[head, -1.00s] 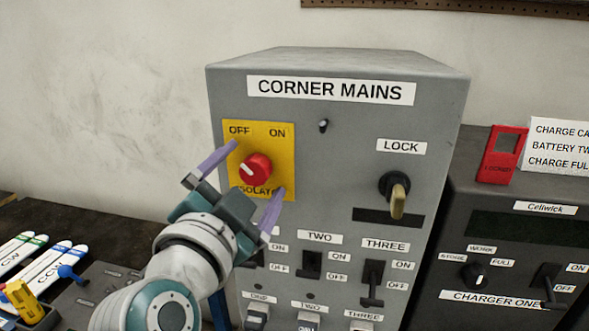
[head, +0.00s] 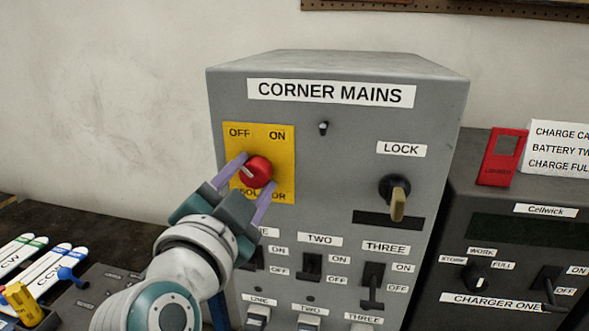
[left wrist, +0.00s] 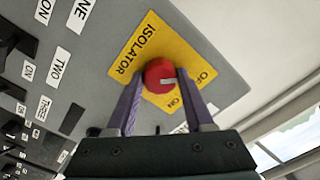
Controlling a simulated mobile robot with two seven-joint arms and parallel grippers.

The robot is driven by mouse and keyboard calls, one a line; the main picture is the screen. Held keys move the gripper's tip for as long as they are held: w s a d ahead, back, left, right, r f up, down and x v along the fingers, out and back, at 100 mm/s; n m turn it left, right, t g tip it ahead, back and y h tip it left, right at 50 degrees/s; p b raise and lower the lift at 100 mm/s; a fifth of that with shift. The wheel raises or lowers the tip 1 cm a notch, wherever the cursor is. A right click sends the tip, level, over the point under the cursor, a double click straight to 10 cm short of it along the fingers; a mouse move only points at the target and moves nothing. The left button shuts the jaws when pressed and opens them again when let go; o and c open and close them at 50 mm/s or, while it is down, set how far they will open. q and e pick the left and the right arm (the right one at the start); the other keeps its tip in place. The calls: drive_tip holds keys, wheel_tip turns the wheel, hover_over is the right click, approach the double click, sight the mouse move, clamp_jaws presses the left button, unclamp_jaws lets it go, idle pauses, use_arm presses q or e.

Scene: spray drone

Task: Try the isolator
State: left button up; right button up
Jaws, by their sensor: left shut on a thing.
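The isolator is a red round knob (head: 257,171) on a yellow plate (head: 285,150) marked OFF at upper left and ON at upper right. It sits on the grey CORNER MAINS box (head: 350,130). The knob's white mark points up and left, toward OFF. My left gripper (head: 251,180) is shut on the knob, one purple finger on each side. The left wrist view also shows the red knob (left wrist: 159,74) between the fingertips (left wrist: 158,82). My right gripper is not in view.
A LOCK switch with a brass key (head: 398,201) is at the box's right. Toggle switches (head: 373,285) line its lower front. A dark CHARGER ONE unit (head: 515,245) stands to the right, with a red tag (head: 503,157) on top. Labelled white strips (head: 50,270) lie at lower left.

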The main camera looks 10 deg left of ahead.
use_arm(q)
clamp_jaws()
drive_tip(key=m+p, duration=0.1)
drive_tip(key=m, duration=0.1)
drive_tip(key=shift+r+m+p, duration=0.15)
drive_tip(key=shift+m+p, duration=0.15)
drive_tip(key=shift+m, duration=0.1)
drive_tip(key=shift+m+p, duration=0.3)
drive_tip(key=shift+m, duration=1.2)
drive_tip(key=o, duration=1.3)
unclamp_jaws()
